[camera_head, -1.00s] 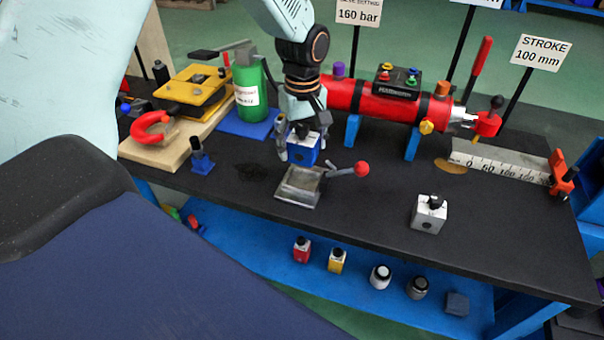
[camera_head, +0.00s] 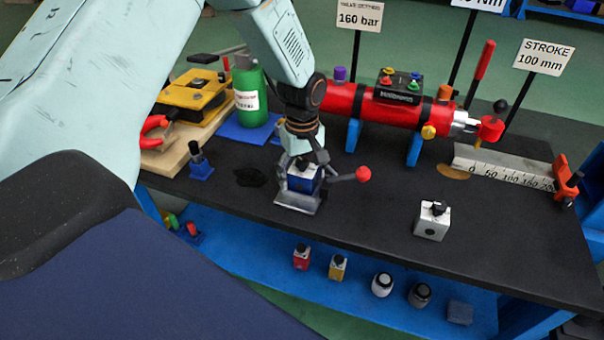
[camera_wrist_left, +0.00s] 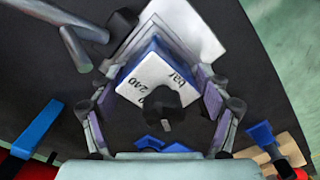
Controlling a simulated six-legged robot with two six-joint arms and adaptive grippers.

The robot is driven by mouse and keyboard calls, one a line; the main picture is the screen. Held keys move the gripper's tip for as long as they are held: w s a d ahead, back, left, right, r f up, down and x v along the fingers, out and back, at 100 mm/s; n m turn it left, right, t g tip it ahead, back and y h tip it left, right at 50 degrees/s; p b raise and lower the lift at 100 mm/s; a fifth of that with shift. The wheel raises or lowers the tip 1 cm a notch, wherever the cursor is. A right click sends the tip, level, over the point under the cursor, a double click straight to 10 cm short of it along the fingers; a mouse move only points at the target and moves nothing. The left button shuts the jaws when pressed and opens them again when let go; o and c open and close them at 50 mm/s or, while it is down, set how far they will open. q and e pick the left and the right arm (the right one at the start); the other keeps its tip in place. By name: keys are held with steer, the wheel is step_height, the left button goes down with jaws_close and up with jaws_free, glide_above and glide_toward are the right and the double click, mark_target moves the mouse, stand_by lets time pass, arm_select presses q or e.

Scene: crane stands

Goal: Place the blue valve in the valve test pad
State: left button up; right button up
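The blue valve (camera_head: 302,184) is between the fingers of my left gripper (camera_head: 304,172), at the valve test pad. The pad (camera_head: 296,202) is a grey metal block with a red-knobbed lever (camera_head: 362,174) on its right. In the left wrist view the valve (camera_wrist_left: 150,76) shows a white top marked "240 bar" and a black knob, with the left gripper's fingers (camera_wrist_left: 158,98) on two sides of it. The pale pad surface (camera_wrist_left: 192,35) shows beyond it. Whether the valve's underside touches the pad is hidden. My right gripper is not in view.
A white valve block (camera_head: 431,222) stands on the black bench to the right. A red cylinder (camera_head: 345,97) on blue supports lies behind. A green bottle (camera_head: 252,95) and a small blue fixture (camera_head: 200,165) are at left.

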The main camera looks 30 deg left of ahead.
arm_select(q)
steer(key=o, duration=0.3)
steer(key=shift+s+d+r, duration=0.2)
steer(key=shift+d, duration=0.05)
steer(key=shift+w+a+f, duration=0.15)
steer(key=shift+w+a, duration=0.05)
step_height(320, 180, up, 12)
steer(key=shift+d+r+p, duration=0.1)
steer(key=shift+p, duration=0.75)
steer(key=shift+c, duration=0.3)
